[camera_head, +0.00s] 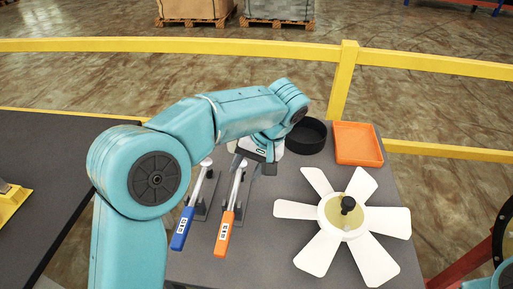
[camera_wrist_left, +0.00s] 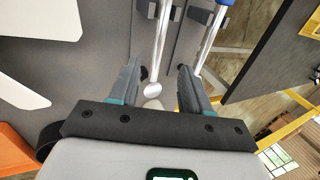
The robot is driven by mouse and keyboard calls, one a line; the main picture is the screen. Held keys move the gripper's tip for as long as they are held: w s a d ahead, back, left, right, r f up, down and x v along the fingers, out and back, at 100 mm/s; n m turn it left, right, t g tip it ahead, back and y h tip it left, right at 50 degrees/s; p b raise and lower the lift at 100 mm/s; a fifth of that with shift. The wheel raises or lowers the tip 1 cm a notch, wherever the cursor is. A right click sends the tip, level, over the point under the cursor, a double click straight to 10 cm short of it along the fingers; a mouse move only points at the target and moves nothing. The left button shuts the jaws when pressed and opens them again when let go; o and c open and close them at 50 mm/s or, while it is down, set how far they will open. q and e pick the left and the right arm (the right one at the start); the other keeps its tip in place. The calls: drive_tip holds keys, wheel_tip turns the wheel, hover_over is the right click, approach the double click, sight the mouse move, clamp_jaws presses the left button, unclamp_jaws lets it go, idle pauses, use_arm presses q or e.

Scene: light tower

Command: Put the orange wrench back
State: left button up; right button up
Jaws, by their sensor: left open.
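The orange wrench (camera_head: 225,235) has an orange handle towards the front of the grey table and a silver shaft running back. It lies along dark brackets; I cannot tell how it sits in them. My left gripper (camera_head: 264,160) is over its far end, which the arm partly hides. In the left wrist view the open fingers of the gripper (camera_wrist_left: 157,78) are on either side of the silver end of the wrench (camera_wrist_left: 160,45), with visible gaps. The orange handle is out of that view. My right gripper is not visible.
A blue-handled wrench (camera_head: 182,228) lies parallel just to the left, on similar brackets. A white fan-like wheel (camera_head: 330,215) lies to the right. A black round bowl (camera_head: 306,137) and an orange tray (camera_head: 358,144) stand at the back. A yellow railing (camera_head: 420,63) runs behind.

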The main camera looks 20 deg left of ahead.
use_arm(q)
drive_tip(key=p+v, duration=0.1)
drive_tip(key=v, duration=0.6)
idle(0.4)
